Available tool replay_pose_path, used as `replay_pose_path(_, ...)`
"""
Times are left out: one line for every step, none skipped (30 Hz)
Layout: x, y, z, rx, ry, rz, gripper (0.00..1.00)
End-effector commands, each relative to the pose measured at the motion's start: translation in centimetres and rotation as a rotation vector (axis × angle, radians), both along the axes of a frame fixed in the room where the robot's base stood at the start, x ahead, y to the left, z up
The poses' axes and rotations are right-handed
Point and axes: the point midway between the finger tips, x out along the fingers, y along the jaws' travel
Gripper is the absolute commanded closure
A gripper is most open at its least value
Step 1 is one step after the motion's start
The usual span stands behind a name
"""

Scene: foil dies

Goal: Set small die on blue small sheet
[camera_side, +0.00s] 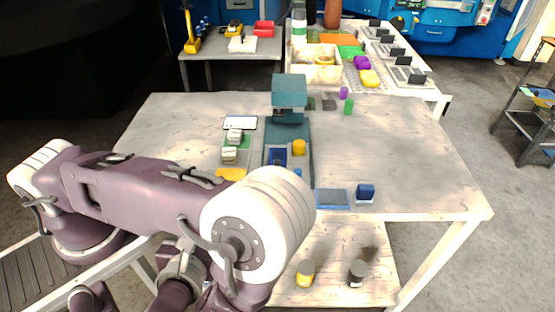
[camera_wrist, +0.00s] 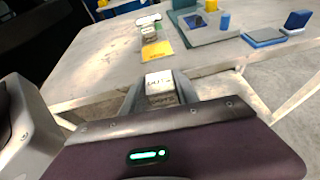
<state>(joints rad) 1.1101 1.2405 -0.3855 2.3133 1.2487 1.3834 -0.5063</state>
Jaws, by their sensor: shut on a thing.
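My gripper (camera_wrist: 160,92) is shut on a small pale die (camera_wrist: 160,86) with dark marks on its top face, seen in the wrist view. In the side view the gripper and this die are hidden behind my arm. A flat blue rectangle (camera_side: 332,198), which looks like the blue small sheet, lies near the table's front edge; it also shows in the wrist view (camera_wrist: 264,37), apart from the gripper. Two other pale dies, one farther back (camera_side: 235,135) and one nearer (camera_side: 229,155), stand left of the teal press (camera_side: 289,95).
A dark blue block (camera_side: 365,191) stands right of the blue rectangle. A yellow sheet (camera_side: 231,174) lies left of the press. A yellow cylinder (camera_side: 299,147) is on the press. The table's right side (camera_side: 410,160) is clear. A tray of goods stands behind.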

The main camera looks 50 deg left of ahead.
Motion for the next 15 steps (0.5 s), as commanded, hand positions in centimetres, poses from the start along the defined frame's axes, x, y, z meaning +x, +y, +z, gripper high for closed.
replay_pose_path(0.0, 0.0, 0.0, 0.001, -0.001, 0.0, 1.0)
replay_pose_path(0.0, 0.0, 0.0, 0.0, 0.0, 0.0, 1.0)
replay_pose_path(0.1, 0.0, 0.0, 0.001, -0.001, 0.002, 1.0)
replay_pose_path(0.3, 0.0, 0.0, -0.001, -0.001, 0.006, 1.0)
replay_pose_path(0.6, -0.1, 0.0, -0.002, -0.002, 0.013, 1.0)
replay_pose_path(1.3, -0.2, 0.1, -0.004, -0.004, 0.026, 1.0)
replay_pose_path(2.1, -0.3, 0.2, -0.006, -0.005, 0.039, 1.0)
replay_pose_path(3.0, -0.4, 0.3, -0.006, -0.007, 0.053, 1.0)
replay_pose_path(4.5, -0.4, 0.6, -0.008, -0.008, 0.074, 1.0)
replay_pose_path(5.8, -0.3, 1.0, -0.008, -0.01, 0.089, 1.0)
replay_pose_path(7.1, -0.1, 1.4, -0.009, -0.01, 0.104, 1.0)
replay_pose_path(8.9, 0.3, 2.0, -0.008, -0.01, 0.12, 1.0)
replay_pose_path(10.3, 0.7, 2.6, -0.009, -0.012, 0.135, 1.0)
replay_pose_path(11.6, 1.3, 3.2, -0.008, -0.012, 0.147, 1.0)
replay_pose_path(13.4, 2.1, 4.2, -0.008, -0.012, 0.162, 1.0)
